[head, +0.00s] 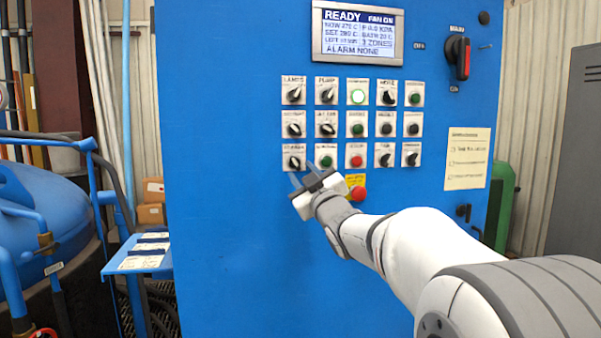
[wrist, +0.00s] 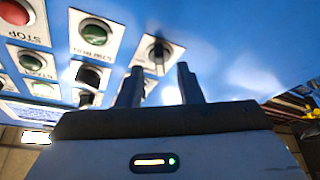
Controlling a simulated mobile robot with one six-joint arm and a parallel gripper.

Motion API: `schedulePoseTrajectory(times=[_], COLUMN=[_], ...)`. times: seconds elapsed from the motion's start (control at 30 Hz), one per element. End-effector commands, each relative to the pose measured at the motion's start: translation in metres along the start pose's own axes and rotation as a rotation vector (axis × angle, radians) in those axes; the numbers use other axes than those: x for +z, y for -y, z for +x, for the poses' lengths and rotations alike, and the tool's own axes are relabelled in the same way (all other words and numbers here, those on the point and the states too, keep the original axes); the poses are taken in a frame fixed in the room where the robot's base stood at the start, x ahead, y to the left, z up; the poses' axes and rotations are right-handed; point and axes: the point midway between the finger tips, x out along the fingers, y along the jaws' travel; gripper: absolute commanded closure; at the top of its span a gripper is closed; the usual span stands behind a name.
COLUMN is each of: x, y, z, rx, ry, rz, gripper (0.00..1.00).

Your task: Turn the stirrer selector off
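The stirrer selector (head: 294,162) is a black knob on a white plate, at the left end of the bottom row on the blue panel. Its label is blurred, and I cannot tell its setting for sure. My gripper (head: 302,174) is open, just below and in front of this knob. In the wrist view the same knob (wrist: 157,50) shows upside down, beyond the gap between the two dark fingertips of my gripper (wrist: 160,72). The fingers look apart from it, with nothing between them.
A green button (head: 326,161) and a red stop button (head: 357,161) sit right of the selector. A red emergency button (head: 358,194) is close to my wrist. More selectors fill the rows above, under a display (head: 359,32). The panel below is bare.

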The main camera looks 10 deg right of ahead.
Motion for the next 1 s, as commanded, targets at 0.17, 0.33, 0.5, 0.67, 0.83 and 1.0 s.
schedulePoseTrajectory(times=[0.17, 0.33, 0.5, 0.67, 0.83, 1.0], x=[0.000, 0.000, 0.000, 0.000, 0.005, 0.031], y=[-0.001, 0.000, -0.001, 0.000, -0.001, 0.007], z=[-0.032, -0.048, -0.051, -0.050, -0.056, -0.088], rx=[0.003, 0.001, 0.001, 0.001, 0.003, -0.002], ry=[0.000, 0.001, 0.000, 0.001, 0.086, 0.389], rz=[0.000, -0.001, -0.001, 0.000, 0.027, 0.125], gripper=[0.67, 0.67, 0.67, 0.67, 0.67, 0.67])
